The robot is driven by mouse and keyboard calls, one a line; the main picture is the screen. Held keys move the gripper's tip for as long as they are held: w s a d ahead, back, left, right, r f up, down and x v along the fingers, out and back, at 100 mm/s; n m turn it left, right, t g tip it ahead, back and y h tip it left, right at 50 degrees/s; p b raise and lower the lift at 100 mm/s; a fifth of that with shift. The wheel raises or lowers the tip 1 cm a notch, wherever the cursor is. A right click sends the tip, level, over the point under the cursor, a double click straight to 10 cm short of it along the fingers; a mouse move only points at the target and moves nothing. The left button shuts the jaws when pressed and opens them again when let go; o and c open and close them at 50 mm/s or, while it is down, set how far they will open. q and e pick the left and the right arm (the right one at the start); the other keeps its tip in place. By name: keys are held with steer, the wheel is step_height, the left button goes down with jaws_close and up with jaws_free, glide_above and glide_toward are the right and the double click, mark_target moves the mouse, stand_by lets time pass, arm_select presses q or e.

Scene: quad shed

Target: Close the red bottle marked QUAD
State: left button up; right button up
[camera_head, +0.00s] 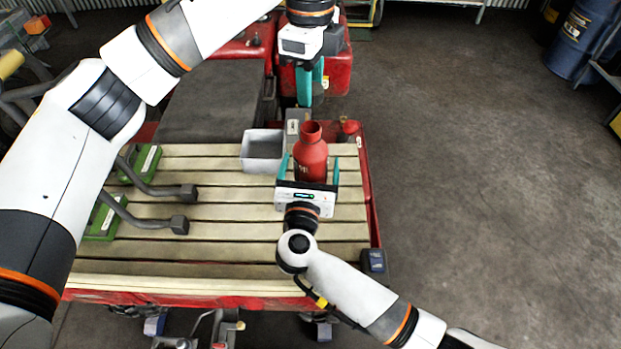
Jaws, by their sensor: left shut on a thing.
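The red bottle (311,155) stands upright on the slatted bed, its mouth facing up with no cap on it. Pale lettering shows low on its side, partly hidden by my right gripper. My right gripper (310,165) has its teal fingers on either side of the bottle, with small gaps visible, so it looks open around it. My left gripper (306,103) is beyond the bottle, pointing down with teal fingers close together. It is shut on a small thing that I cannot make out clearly. I cannot identify a loose cap for certain.
A pale open box (262,164) stands left of the bottle. A small red thing (349,128) is at the bed's back right corner. Green-based parts with dark bars (143,160) lie at the left. A blue barrel (578,42) stands far right. The floor at right is clear.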

steer(key=shift+c, duration=0.5)
steer(key=c, duration=1.4)
arm_select(q)
steer(key=shift+f, duration=2.5)
arm_select(e)
steer(key=shift+o, duration=0.2)
arm_select(q)
steer(key=shift+f, duration=0.9)
steer(key=shift+f, duration=0.55)
